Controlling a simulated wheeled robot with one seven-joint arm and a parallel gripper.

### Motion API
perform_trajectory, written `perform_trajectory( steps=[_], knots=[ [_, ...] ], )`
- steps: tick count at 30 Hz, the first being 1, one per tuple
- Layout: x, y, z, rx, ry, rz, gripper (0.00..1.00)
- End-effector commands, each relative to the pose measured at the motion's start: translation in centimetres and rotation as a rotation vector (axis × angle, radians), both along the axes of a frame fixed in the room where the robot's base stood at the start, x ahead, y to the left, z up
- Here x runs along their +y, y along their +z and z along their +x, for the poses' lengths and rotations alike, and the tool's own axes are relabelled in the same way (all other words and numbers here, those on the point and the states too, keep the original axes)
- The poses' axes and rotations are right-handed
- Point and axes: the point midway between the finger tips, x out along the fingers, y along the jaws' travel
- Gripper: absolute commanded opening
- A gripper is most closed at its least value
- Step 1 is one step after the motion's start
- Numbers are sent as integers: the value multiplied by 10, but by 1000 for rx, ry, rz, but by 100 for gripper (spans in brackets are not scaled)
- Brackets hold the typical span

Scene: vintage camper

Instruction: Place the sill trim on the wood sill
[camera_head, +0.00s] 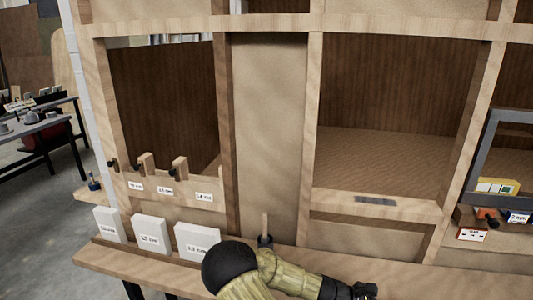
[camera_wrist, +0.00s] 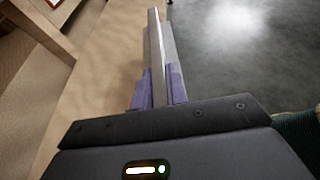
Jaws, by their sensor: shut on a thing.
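My gripper (camera_wrist: 159,88) has purple fingertips that are shut on a long, thin, pale grey strip, the sill trim (camera_wrist: 154,38), which points away from the wrist camera. The wood sill (camera_head: 335,197) runs along the bottom of the large right-hand opening. A short dark grey strip (camera_head: 375,200) lies flat on it. My gripper is below and in front of the sill.
Several white labelled boxes (camera_head: 149,233) stand on the wooden bench (camera_head: 110,257) at left. Small blocks sit on the ledge above them. An upright peg in a dark holder (camera_head: 265,239) stands behind my arm. Coloured boxes (camera_head: 495,187) are at far right. Grey floor (camera_wrist: 230,50) is open right of the trim.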

Motion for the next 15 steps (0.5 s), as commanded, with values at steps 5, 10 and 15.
perform_trajectory(
  steps=[5,10,15],
  knots=[
    [21,-5,7,4,86,-4,0],
    [50,-12,15,6,211,-7,0],
    [87,-20,22,5,376,-9,0]
  ],
)
